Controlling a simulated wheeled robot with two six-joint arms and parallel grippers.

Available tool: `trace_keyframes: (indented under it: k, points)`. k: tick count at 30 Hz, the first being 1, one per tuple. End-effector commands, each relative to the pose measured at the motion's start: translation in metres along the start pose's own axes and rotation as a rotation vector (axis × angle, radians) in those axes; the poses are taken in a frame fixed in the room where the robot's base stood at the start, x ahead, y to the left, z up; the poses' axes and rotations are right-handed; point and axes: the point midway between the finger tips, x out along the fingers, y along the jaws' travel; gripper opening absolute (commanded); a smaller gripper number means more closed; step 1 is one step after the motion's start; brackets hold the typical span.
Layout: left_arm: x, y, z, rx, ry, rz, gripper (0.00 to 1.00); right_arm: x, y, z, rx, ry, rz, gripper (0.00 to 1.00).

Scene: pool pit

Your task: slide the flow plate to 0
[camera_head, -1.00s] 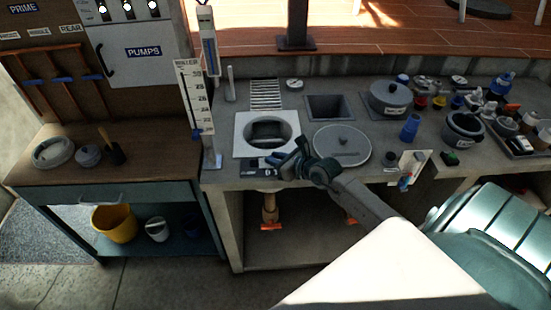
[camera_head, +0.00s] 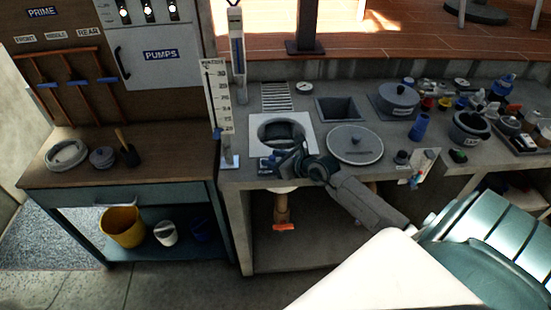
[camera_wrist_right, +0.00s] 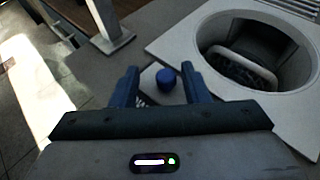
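The flow plate, a small dark strip with pale marks (camera_head: 267,165), lies at the counter's front edge, below the white square-framed round opening. My right gripper (camera_head: 282,160) is over its right end and hides part of it. In the right wrist view a blue knob (camera_wrist_right: 167,78) stands between the two blue fingers of my right gripper (camera_wrist_right: 160,75). The fingers are open, with gaps visible on both sides of the knob. Pale marks on the plate show beside the left finger. The reading is too small to tell. My left gripper is not in view.
The round opening (camera_head: 310,122) with its white frame lies just behind the gripper. A round grey lid (camera_head: 354,143) lies to its right. A tall scale board (camera_head: 216,95) stands to the left. Pots and small parts crowd the counter's right side.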

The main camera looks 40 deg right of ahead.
Motion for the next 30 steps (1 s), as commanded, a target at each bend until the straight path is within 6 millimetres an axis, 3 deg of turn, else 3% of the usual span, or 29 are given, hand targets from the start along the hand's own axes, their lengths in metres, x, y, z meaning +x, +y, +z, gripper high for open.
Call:
trace_keyframes:
  k: [6, 11, 24, 30]
  points:
    - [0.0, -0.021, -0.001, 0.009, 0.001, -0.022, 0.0, 0.0, -0.001, 0.0, -0.002, 0.001, -0.001, 0.41]
    - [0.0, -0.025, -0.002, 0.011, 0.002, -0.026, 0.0, -0.008, -0.001, -0.001, -0.006, 0.003, -0.002, 0.41]
    - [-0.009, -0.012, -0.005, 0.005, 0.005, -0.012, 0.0, -0.081, 0.001, 0.001, -0.008, 0.005, 0.001, 0.41]
    - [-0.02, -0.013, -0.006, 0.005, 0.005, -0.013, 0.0, -0.101, 0.001, 0.002, -0.004, 0.004, -0.001, 0.41]
